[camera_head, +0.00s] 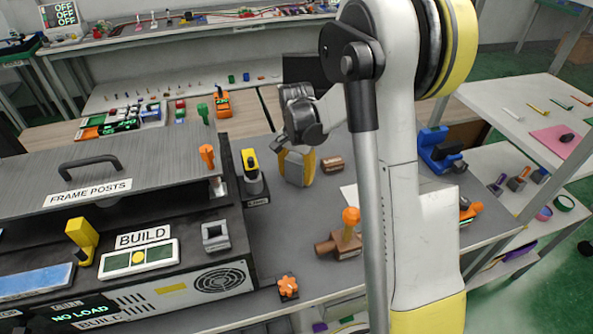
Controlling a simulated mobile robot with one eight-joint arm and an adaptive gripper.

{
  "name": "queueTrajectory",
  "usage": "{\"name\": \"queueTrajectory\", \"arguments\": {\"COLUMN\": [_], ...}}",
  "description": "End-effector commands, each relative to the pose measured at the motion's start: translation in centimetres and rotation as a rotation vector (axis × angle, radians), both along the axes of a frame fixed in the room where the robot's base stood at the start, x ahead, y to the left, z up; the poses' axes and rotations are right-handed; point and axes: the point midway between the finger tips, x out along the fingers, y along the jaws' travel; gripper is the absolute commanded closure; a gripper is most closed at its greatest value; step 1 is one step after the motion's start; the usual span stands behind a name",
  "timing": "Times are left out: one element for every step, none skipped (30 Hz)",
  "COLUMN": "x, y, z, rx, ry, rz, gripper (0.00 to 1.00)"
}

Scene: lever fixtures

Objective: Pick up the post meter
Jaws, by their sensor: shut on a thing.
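My gripper (290,143) reaches down over the middle of the table. It is shut on a yellow-and-grey block-shaped device (298,167), which looks like the post meter. My gripper covers the top of the device, and its fingertips are hard to make out. I cannot tell whether the device touches the table top. A smaller yellow-and-black device (252,172) stands on a labelled base just to the left, apart from my gripper.
A machine with a "FRAME POSTS" lid (130,180) and a "BUILD" panel (138,259) fills the left. An orange-topped brown fixture (342,243), a brown block (332,164) and a blue clamp (436,150) stand nearby. A white shelf (530,125) is at right.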

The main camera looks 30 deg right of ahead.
Motion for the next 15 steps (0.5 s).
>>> {"name": "queueTrajectory", "arguments": {"x": [0.0,0.0,0.0,0.0,0.0,0.0,0.0,0.0,0.0,0.0,0.0,0.0,0.0,-0.3,-1.0], "y": [0.0,0.0,0.0,0.0,0.0,0.0,0.0,0.0,0.0,0.0,0.0,0.0,0.0,-0.4,-1.1], "z": [0.0,0.1,0.2,0.3,0.5,0.8,1.1,1.5,2.0,2.5,3.1,3.9,4.5,4.9,5.3], "rx": [0.0,0.0,0.0,0.0,0.0,0.0,0.0,0.0,0.0,0.0,0.0,0.0,0.0,0.0,0.0], "ry": [0.0,0.0,0.0,0.0,0.0,0.0,0.0,0.0,0.0,0.0,0.0,0.0,0.0,0.0,0.0], "rz": [0.0,0.0,0.0,0.0,0.0,0.0,0.0,0.0,0.0,0.0,0.0,0.0,0.0,-0.002,-0.003], "gripper": [0.89,0.89,0.89,0.89,0.89,0.89,0.89,0.89,0.89,0.89,0.89,0.89,0.89,0.89,0.89]}}
